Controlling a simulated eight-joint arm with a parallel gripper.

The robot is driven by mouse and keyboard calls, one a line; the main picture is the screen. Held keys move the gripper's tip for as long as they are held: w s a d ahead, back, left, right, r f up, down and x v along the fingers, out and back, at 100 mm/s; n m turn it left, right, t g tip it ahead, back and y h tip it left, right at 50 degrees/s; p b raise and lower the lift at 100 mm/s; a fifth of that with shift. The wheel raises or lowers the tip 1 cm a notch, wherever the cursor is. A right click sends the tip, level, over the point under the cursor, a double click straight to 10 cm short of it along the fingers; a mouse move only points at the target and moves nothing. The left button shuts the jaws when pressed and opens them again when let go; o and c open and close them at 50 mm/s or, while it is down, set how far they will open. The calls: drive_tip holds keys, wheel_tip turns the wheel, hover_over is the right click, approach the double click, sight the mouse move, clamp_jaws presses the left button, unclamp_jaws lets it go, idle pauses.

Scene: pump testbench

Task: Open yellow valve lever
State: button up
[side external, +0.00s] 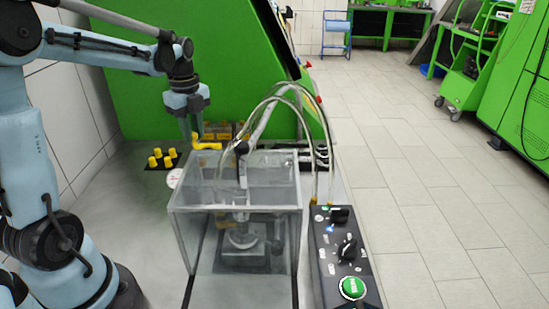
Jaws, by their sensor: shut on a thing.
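The yellow valve lever (207,146) shows in the side external view, behind the left back corner of a clear tank. It is a bent yellow handle, with its long part pointing to the right. My gripper (193,138) comes down from above and is shut on the lever at its left end. The fingertips partly hide that end of the lever. The valve body under the lever is too small and hidden to make out.
The clear tank (235,215) holds a pump and has hoses arching over it. A control panel (345,255) with black knobs and a green button stands at right. Several yellow caps (162,158) and a round gauge (174,178) are left of the tank. A green machine (200,60) rises behind.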

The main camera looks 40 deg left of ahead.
drive_tip(key=shift+s+a, duration=0.15)
drive_tip(key=shift+s, duration=1.45)
drive_tip(key=shift+s+d, duration=0.25)
drive_tip(key=shift+s, duration=0.55)
